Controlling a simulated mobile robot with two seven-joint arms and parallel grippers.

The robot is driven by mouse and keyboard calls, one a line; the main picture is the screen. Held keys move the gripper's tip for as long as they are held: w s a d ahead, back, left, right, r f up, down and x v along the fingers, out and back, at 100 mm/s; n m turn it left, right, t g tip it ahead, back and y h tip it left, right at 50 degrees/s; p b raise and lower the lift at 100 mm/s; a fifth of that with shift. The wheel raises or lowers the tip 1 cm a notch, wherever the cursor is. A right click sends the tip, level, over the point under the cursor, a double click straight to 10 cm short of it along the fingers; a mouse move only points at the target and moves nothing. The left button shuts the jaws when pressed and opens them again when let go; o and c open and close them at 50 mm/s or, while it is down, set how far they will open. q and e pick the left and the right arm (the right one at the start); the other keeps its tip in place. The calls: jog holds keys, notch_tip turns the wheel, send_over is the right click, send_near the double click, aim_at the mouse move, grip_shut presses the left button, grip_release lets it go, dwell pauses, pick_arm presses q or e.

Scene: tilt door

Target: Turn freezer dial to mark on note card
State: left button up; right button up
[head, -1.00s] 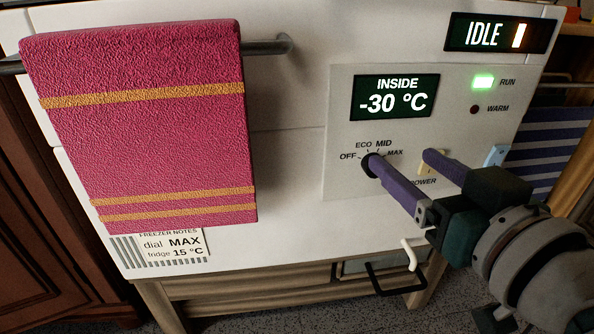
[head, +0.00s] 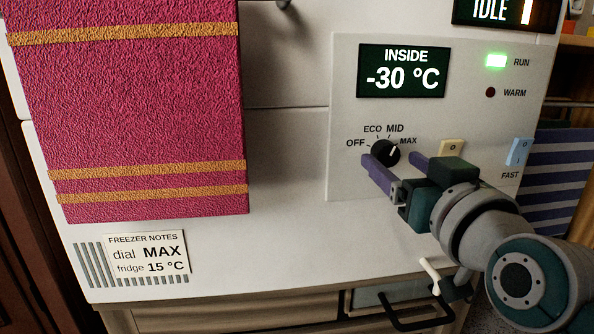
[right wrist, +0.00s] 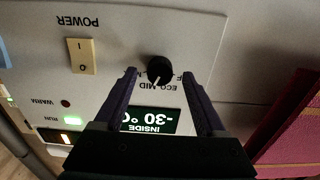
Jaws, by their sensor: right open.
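The black freezer dial (head: 385,152) sits on the white control panel, ringed by OFF, ECO, MID and MAX. Its white pointer line aims up and slightly right, near MID. The dial also shows in the right wrist view (right wrist: 160,70), between the fingertips with a gap on each side. The note card (head: 147,259) at lower left reads "dial MAX, fridge 15 °C". My right gripper (head: 390,158) is open, its purple fingers on either side of the dial. I cannot tell how far the fingertips are from the panel. My left gripper is not in view.
A pink towel (head: 140,110) hangs left of the panel. The display (head: 403,71) reads INSIDE -30 °C. The green RUN lamp (head: 496,61) is lit; the WARM lamp is dark. A cream power switch (right wrist: 82,56) and a blue FAST switch (head: 519,152) sit right of the dial.

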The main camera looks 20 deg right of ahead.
jog(key=shift+w+d, duration=0.15)
jog(key=shift+w, duration=0.5)
grip_shut()
